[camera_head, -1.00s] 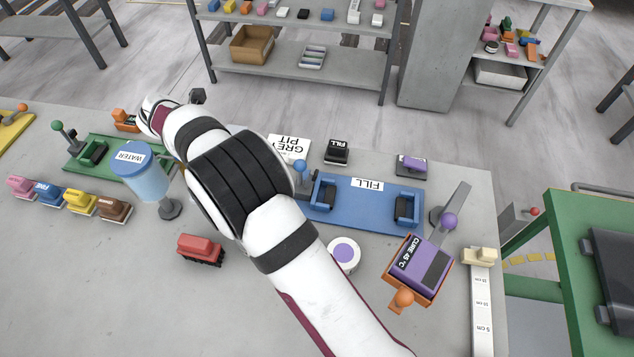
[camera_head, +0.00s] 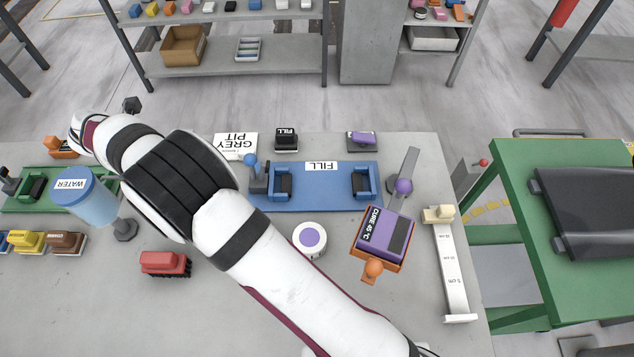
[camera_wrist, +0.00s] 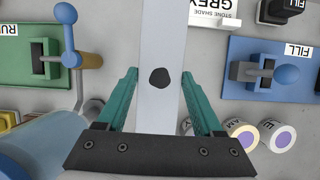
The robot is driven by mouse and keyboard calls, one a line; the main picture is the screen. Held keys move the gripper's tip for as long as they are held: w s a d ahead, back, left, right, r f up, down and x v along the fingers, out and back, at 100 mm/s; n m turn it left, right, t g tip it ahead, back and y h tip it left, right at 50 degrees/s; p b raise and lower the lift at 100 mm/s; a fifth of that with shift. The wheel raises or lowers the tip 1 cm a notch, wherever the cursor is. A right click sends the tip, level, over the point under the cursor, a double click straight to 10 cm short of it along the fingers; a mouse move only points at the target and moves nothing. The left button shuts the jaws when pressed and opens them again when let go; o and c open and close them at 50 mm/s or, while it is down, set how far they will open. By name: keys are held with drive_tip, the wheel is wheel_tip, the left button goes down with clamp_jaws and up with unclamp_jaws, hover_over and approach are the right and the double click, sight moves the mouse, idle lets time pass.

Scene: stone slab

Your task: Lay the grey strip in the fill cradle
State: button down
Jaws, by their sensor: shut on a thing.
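The grey strip (camera_wrist: 160,30) is pale and flat with a dark patch on it. My gripper (camera_wrist: 158,98), with teal fingers, is shut on it in the wrist view, and the strip runs out past the top edge of that view. The fill cradle (camera_head: 318,196) is a blue base labelled FILL, with two blue clamp blocks and a blue-knobbed lever on its left. No strip shows on it. It also appears at the right of the wrist view (camera_wrist: 235,92), apart from the strip. In the head view my arm hides the gripper and the strip.
A green cradle (camera_head: 52,202) and a blue-lidded WATER container (camera_head: 90,203) stand at left. A red block (camera_head: 163,262), a white-and-purple roll (camera_head: 310,238), an orange-and-purple CURE unit (camera_head: 383,238) and a scale strip (camera_head: 452,275) lie nearer. Bare slab lies in front.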

drive_tip(key=w+d+r+m+h, duration=0.1)
drive_tip(key=w+d+r+m, duration=0.2)
drive_tip(key=d, duration=0.3)
drive_tip(key=w+d+r+m+h, duration=0.1)
drive_tip(key=w+d+r+m, duration=0.1)
drive_tip(key=d+r, duration=0.3)
drive_tip(key=s+d+r+m+g+h, duration=0.1)
drive_tip(key=d+r+m+g, duration=0.1)
drive_tip(key=d+r+m, duration=0.55)
drive_tip(key=s+d+r+m+g, duration=0.2)
drive_tip(key=d+m, duration=0.3)
drive_tip(key=d, duration=0.6)
drive_tip(key=s+d+r+m+g+h, duration=0.1)
drive_tip(key=d+r+m+g, duration=0.1)
drive_tip(key=d+r+m, duration=0.5)
drive_tip(key=m+t+y, duration=0.1)
drive_tip(key=m+y, duration=0.8)
drive_tip(key=m, duration=1.9)
hover_over(316, 186)
drive_tip(key=d, duration=0.2)
wheel_tip(316, 186, down, 22)
drive_tip(key=shift+m+t+h, duration=0.3)
drive_tip(key=shift+m, duration=0.35)
wheel_tip(316, 186, down, 10)
drive_tip(key=shift+f, duration=0.15)
